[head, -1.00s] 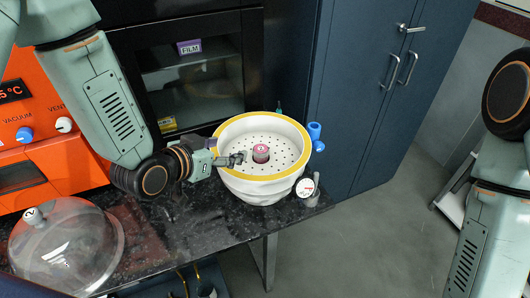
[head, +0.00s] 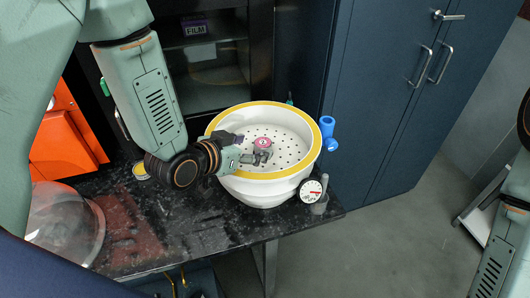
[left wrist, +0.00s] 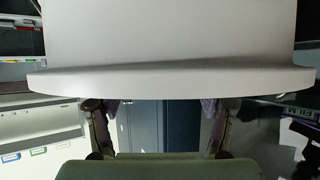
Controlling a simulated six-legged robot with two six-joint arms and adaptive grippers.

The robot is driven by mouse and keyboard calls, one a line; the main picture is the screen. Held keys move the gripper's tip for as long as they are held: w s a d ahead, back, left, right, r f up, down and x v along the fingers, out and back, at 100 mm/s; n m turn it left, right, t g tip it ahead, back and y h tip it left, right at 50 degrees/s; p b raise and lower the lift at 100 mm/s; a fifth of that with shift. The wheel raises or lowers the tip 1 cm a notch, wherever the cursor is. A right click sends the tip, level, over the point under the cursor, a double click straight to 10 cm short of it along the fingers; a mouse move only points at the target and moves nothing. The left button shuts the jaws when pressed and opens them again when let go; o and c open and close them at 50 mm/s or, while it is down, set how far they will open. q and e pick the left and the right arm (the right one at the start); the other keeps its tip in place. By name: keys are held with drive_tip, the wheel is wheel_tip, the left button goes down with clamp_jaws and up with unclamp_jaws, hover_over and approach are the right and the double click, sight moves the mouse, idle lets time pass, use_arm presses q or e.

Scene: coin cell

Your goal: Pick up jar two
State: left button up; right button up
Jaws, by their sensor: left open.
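A small jar with a pink lid and a white mark (head: 263,143) stands on the perforated plate inside a white bowl with a yellow rim (head: 240,190). The mark is too small to read for certain. My left gripper (head: 262,156) is open and reaches over the bowl's left rim, its fingertips at the jar's near side and covering part of it. I cannot tell whether they touch it. In the left wrist view the two fingers (left wrist: 160,108) are spread apart. A large pale curved surface (left wrist: 170,40) fills the top there; I cannot tell what it is. My right gripper is out of view.
A clear dome (head: 70,225) sits on the dark counter at left, by an orange oven (head: 62,135). A round gauge (head: 311,190) and blue fitting (head: 328,132) stick out at the bowl's right. A dark glass-fronted cabinet stands behind. The counter's front is partly clear.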

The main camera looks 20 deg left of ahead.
sight(262, 144)
use_arm(q)
drive_tip(key=x, duration=0.2)
drive_tip(key=a+x, duration=0.1)
drive_tip(key=x, duration=0.1)
drive_tip(key=shift+w+d+f, duration=0.15)
drive_tip(key=shift+w+f, duration=0.1)
drive_tip(key=shift+f, duration=0.05)
drive_tip(key=shift+w+d+f, duration=0.1)
drive_tip(key=shift+w+d, duration=0.1)
drive_tip(key=shift+w, duration=0.05)
drive_tip(key=shift+a, duration=0.1)
drive_tip(key=shift+c, duration=1.4)
drive_tip(key=c, duration=1.1)
